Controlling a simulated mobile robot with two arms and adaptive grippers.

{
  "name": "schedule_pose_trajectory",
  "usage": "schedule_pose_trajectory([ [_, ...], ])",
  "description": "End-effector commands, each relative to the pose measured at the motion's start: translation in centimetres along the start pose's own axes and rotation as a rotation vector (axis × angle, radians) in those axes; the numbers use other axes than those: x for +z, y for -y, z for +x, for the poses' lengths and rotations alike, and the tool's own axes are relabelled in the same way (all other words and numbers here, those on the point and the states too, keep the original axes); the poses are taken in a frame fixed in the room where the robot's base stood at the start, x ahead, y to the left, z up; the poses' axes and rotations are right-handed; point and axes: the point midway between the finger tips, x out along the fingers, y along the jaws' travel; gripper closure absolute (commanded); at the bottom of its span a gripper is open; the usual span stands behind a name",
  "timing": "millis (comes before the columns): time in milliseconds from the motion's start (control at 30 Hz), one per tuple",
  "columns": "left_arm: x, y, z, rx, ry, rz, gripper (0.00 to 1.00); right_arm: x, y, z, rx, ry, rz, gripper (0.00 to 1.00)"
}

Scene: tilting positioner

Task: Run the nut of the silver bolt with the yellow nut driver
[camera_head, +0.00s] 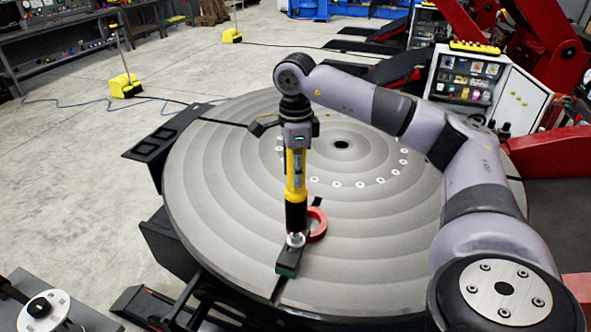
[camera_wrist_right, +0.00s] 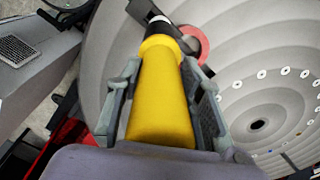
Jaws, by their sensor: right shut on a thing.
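The yellow nut driver (camera_head: 295,176) stands upright over the near part of the round table, its black lower end over a small silver bolt and nut (camera_head: 295,239). My right gripper (camera_head: 297,146) is shut on the driver's upper body. In the right wrist view the driver (camera_wrist_right: 163,95) lies between the two fingers of the gripper (camera_wrist_right: 160,105). The bolt sits on a dark clamp bar with a green end (camera_head: 288,267). Whether the driver is seated on the nut is hard to tell. My left gripper is not in view.
The large round grey positioner table (camera_head: 390,225) is mostly clear, with a ring of small holes. A red ring (camera_head: 317,224) lies beside the clamp bar and also shows in the wrist view (camera_wrist_right: 192,43). A white cabinet (camera_head: 478,80) and red machinery stand at the back right.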

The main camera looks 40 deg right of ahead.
Motion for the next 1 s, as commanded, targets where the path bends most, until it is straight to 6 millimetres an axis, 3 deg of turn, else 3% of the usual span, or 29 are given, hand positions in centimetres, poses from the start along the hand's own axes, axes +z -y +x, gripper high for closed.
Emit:
schedule_pose_trajectory([
  [467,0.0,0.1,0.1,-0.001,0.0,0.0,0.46,0.0,0.1,0.0,-0.002,0.002,-0.001,0.99],
  [1000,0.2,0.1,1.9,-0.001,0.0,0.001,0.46,0.0,0.0,2.4,-0.001,0.002,-0.001,0.99],
])
